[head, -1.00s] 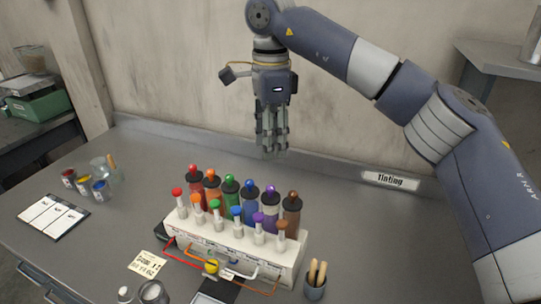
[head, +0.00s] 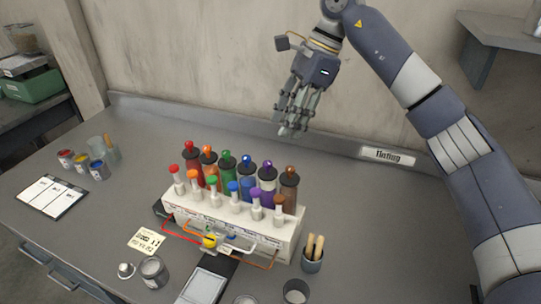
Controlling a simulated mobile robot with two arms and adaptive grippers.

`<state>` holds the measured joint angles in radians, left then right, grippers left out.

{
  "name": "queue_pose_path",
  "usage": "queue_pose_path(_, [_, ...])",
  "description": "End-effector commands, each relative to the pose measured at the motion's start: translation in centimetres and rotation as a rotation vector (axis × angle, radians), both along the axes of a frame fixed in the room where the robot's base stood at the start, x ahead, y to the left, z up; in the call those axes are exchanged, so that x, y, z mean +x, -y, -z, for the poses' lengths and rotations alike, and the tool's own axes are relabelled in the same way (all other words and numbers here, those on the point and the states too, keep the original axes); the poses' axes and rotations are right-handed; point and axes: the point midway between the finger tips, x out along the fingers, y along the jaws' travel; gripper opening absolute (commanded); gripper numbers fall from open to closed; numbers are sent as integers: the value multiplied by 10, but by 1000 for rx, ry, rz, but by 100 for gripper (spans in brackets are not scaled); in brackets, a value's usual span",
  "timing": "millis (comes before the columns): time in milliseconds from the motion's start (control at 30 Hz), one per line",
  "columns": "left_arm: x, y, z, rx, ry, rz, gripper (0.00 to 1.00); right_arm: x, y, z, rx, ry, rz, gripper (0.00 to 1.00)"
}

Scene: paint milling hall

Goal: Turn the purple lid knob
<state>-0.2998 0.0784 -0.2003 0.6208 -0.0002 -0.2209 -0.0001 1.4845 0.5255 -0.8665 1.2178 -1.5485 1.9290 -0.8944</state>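A second purple knob (head: 256,191) tops a white pump in the front row. My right gripper (head: 290,130) hangs above the bench behind the rack, tilted and apart from the purple lid knob. It holds nothing that I can see; its finger opening is unclear. My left gripper is out of view.
Red, orange, green, blue and brown knobs crowd the rack. Small paint tins (head: 82,165) and a chart (head: 51,197) lie left.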

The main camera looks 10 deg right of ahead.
Motion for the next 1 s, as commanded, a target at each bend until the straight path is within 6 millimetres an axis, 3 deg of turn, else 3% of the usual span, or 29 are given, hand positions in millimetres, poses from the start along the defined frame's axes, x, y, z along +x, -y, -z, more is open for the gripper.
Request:
queue_pose_path(600, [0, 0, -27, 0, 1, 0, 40, -2, -38, 87, 0, -1, 1, 38])
queue_pose_path(1000, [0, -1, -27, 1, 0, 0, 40, -2, -41, 96, -1, 0, 0, 38])
